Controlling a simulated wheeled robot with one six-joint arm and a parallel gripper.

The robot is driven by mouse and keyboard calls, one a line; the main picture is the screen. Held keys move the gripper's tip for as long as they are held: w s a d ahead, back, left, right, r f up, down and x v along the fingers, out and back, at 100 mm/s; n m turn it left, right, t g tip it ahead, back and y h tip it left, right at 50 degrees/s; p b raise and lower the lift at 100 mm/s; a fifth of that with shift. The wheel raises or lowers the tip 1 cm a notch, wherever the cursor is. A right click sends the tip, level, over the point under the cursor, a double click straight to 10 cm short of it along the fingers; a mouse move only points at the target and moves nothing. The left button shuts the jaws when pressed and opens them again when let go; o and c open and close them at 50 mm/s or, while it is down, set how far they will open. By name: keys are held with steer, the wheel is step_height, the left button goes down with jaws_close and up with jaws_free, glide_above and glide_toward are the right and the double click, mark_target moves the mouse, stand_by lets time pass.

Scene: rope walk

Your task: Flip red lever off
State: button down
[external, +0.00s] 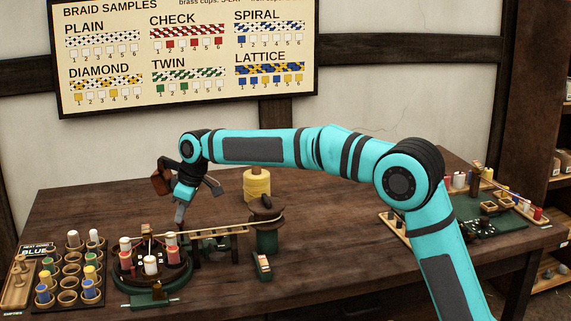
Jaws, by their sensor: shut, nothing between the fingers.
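My gripper (179,216) points down above the back of a round green braiding stand (152,293) with white and red bobbins. Its fingers are shut with nothing visible between them. A small dark green box (263,268) with a red and pale top stands on the table to the right of the stand, in front of a green winding drum (267,238). The red part (263,260) may be the lever, but it is too small to tell its position. My gripper is apart from this box, to its left and higher.
A bobbin rack (70,298) stands at the left front, beside a wooden tray (16,284). A pale rope runs from the stand to the drum. A yellow spool (256,184) stands behind. The table (330,250) is clear right of the drum.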

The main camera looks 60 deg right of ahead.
steer(key=shift+w+d+g+y, duration=0.4)
steer(key=shift+w+d+g, duration=0.05)
steer(key=shift+g, duration=0.05)
steer(key=shift+w+d, duration=0.35)
steer(key=v, duration=1)
steer(key=shift+w+d, duration=0.2)
steer(key=shift+d, duration=0.15)
